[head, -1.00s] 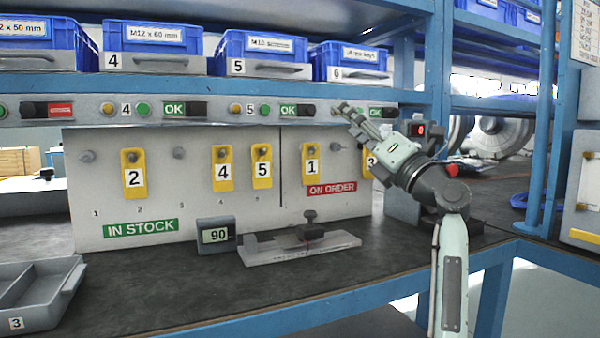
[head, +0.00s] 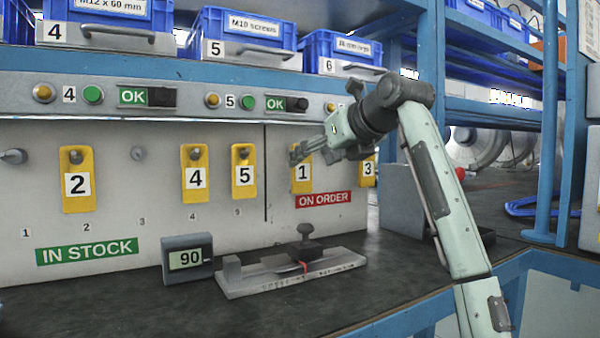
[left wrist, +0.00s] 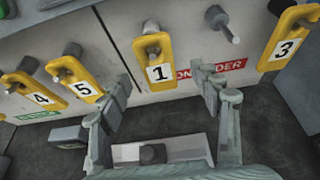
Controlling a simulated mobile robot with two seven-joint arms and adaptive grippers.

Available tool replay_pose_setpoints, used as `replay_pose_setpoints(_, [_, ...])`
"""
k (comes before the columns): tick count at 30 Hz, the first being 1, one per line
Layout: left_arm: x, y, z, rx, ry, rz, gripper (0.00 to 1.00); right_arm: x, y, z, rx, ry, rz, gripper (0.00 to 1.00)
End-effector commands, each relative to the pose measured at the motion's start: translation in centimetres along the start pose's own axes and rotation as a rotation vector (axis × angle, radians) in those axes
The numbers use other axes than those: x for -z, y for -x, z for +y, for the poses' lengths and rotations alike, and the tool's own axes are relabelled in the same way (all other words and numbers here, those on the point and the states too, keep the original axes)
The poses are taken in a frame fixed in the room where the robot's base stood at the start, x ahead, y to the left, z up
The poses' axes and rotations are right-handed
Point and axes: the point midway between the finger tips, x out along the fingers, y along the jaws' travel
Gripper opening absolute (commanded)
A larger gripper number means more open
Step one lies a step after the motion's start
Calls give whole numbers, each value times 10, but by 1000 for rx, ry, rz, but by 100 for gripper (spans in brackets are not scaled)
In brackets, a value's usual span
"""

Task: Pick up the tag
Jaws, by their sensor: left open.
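Yellow tags with black numbers hang on pegs on the grey board. Tag 1 (head: 302,176) hangs above the red ON ORDER label, with tag 3 (head: 368,170) to its right. Tags 2 (head: 78,182), 4 (head: 195,177) and 5 (head: 243,167) hang on the left half. My left gripper (head: 298,152) is in front of tag 1's upper part. In the left wrist view its open fingers (left wrist: 162,80) stand either side of tag 1 (left wrist: 155,65), with nothing held between them. Whether they touch it cannot be told. My right gripper is out of view.
A grey fixture (head: 290,276) with a dark knob stands on the bench below tag 1, beside a display reading 90 (head: 188,260). An empty peg (left wrist: 222,24) sits between tags 1 and 3. Blue bins (head: 250,38) line the shelf above.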

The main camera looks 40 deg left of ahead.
Motion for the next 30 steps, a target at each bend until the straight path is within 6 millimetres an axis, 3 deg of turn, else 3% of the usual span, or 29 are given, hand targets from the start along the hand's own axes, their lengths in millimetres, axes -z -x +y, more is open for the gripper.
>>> replay_pose_setpoints(12, [-2, -51, 4, -3, 1, -3, 64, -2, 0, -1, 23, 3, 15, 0])
replay_pose_setpoints(19, [-3, -52, 3, -1, 0, -3, 63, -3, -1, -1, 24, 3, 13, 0])
replay_pose_setpoints(30, [-3, -52, 3, -1, 0, -3, 17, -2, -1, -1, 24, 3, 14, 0])
